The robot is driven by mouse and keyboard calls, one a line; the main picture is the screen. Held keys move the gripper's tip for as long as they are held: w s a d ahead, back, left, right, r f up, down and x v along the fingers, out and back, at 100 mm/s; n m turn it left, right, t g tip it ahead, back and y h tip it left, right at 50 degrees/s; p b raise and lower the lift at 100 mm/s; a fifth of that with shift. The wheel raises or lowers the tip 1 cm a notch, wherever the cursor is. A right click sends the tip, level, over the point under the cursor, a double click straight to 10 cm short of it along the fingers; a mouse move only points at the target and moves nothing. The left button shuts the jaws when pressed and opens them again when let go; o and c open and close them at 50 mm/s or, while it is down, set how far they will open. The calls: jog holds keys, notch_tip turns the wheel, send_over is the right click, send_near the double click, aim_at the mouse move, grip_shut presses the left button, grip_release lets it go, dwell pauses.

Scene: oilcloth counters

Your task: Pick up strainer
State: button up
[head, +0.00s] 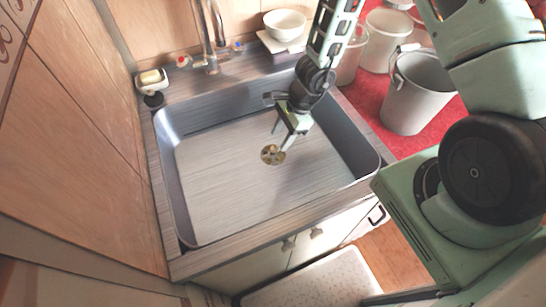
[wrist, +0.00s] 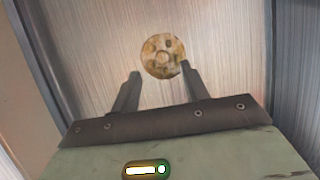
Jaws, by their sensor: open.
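The strainer (head: 272,155) is a small round brass-coloured disc with dark holes. It lies on the floor of the grey metal sink (head: 225,185). My gripper (head: 283,138) is inside the sink area, a little above the strainer, pointing down. In the wrist view my gripper (wrist: 160,72) is open, with two dark fingers apart and nothing between them. The strainer (wrist: 163,56) shows just beyond the fingertips, nearer the right finger. I cannot tell from the views whether a fingertip touches it.
The sink walls surround my gripper. A tap (head: 209,50) stands at the back, with a soap dish (head: 151,80) on the left. A white bowl (head: 285,23) stands behind. A grey bucket (head: 418,92) and other pails stand on the red counter (head: 372,95) at right. The sink floor is otherwise clear.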

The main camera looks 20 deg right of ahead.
aim_at(273, 150)
jog(key=shift+b+x, duration=0.3)
jog(key=shift+x, duration=2.6)
jog(key=shift+w+d, duration=0.1)
jog(key=shift+w, duration=0.05)
grip_shut()
